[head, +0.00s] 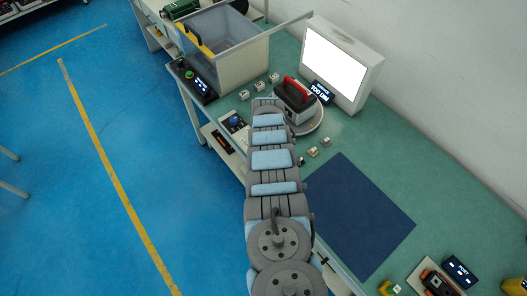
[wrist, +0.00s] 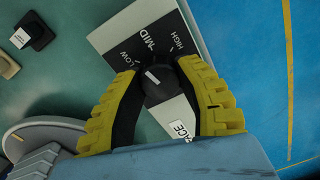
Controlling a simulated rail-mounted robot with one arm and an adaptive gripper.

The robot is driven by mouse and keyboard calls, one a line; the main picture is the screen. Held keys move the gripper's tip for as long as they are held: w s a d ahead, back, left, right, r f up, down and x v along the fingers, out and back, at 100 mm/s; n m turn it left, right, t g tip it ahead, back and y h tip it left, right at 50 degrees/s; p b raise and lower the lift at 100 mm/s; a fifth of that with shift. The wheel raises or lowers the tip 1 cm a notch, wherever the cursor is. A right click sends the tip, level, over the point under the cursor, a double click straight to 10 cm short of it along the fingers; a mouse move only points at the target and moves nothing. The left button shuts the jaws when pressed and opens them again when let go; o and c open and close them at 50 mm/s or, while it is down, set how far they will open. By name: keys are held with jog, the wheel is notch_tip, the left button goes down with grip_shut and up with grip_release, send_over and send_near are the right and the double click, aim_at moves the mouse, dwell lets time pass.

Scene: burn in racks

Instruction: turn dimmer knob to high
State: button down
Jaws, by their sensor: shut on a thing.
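The dimmer knob (wrist: 162,88) is black and round with a white pointer mark, in the wrist view. It sits on a white and dark grey panel (wrist: 124,28) lettered LOW, MID and HIGH. The mark is on the knob's upper left, on the side towards LOW and MID; its exact setting is hard to tell. My gripper (wrist: 164,80) has its yellow-backed fingers closed on the knob from both sides. In the head view my arm hides the gripper and knob. A small display (head: 321,91) reading TOO DIM stands before a lit white screen (head: 333,62).
A device with a red handle (head: 295,95) sits on a round plate (head: 313,124) near my arm. Small blocks (head: 313,152) lie on the green bench. A large grey bin (head: 232,60) stands behind. A dark blue mat (head: 358,215) is bare.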

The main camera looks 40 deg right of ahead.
jog(key=m, duration=0.2)
jog(key=shift+a+f+m+b, duration=0.1)
jog(key=shift+f+m+b, duration=0.05)
jog(key=shift+m+b, duration=0.25)
jog(key=m+b, duration=0.1)
jog(key=m, duration=0.3)
jog(key=shift+b, duration=0.4)
jog(key=m+b, duration=0.1)
jog(key=m, duration=0.3)
jog(key=shift+b, duration=0.35)
jog(key=shift+m+b, duration=0.65)
jog(key=shift+m, duration=1.05)
jog(key=c, duration=0.6)
grip_release()
jog(key=shift+r, duration=0.2)
